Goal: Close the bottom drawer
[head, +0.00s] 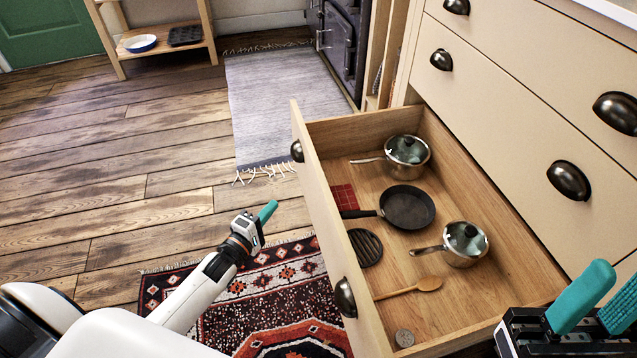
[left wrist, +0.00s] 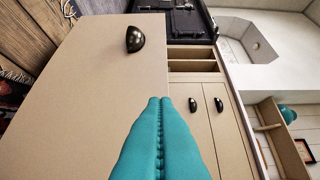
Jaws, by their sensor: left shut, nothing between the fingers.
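The bottom drawer (head: 400,262) of the cream cabinet is pulled far out in the head view. Its front panel (head: 322,215) faces left and has two dark cup handles (head: 345,297), (head: 297,151). My left gripper (head: 268,211) is shut and empty, left of the front panel and apart from it, above the floor. In the left wrist view its teal fingers (left wrist: 161,105) are pressed together, with a cream panel and one dark handle (left wrist: 134,39) beyond. My right gripper (head: 610,290) is at the lower right, its fingers apart, near the drawer's right end.
A patterned rug (head: 275,295) lies under my left arm. Bare floorboards are left of the drawer.

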